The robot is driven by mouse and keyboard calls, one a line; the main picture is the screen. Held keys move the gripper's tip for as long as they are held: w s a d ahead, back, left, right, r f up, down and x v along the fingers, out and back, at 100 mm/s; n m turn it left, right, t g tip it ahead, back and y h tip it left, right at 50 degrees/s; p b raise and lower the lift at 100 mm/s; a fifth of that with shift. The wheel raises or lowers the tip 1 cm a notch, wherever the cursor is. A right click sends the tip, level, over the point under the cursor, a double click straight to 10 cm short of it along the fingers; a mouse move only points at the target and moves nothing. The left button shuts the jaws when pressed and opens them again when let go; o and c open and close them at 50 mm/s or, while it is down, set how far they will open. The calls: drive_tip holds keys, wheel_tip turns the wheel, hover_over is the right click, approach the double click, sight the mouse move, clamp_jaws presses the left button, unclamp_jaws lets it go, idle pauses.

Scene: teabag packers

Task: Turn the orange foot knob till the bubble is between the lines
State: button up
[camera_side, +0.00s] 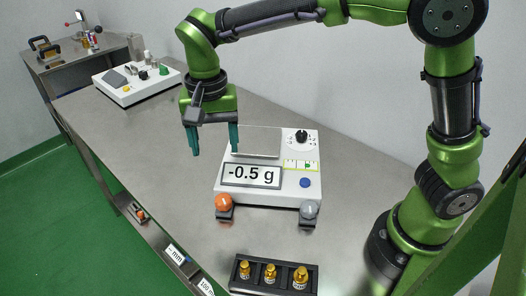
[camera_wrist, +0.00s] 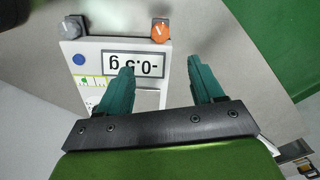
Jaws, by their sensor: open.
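A white balance (camera_side: 262,190) stands on the steel bench, its display (camera_side: 251,175) reading -0.5 g. An orange foot knob (camera_side: 223,203) is at its front left corner; it also shows in the wrist view (camera_wrist: 160,31). A grey foot knob (camera_side: 309,209) is at the front right. The level vial (camera_side: 302,166) is a yellow-green strip right of the pan; its bubble looks like a dark green spot, too small to place against the lines. My gripper (camera_side: 214,146) is open and empty, above the balance's back left side, apart from the orange knob.
A black tray (camera_side: 240,287) with several brass weights stands in front of the balance. A second white device (camera_side: 135,82) is at the far left of the bench. A blue button (camera_side: 305,183) and a black dial (camera_side: 302,136) are on the balance. Bench left of the balance is clear.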

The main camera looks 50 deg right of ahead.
sight(223, 200)
wheel_tip(223, 200, down, 17)
drive_tip(key=shift+r, duration=0.15)
drive_tip(key=shift+c, duration=0.2)
drive_tip(key=c, duration=1)
drive_tip(key=shift+n, duration=0.8)
drive_tip(key=o, duration=1)
drive_tip(key=shift+o, duration=0.2)
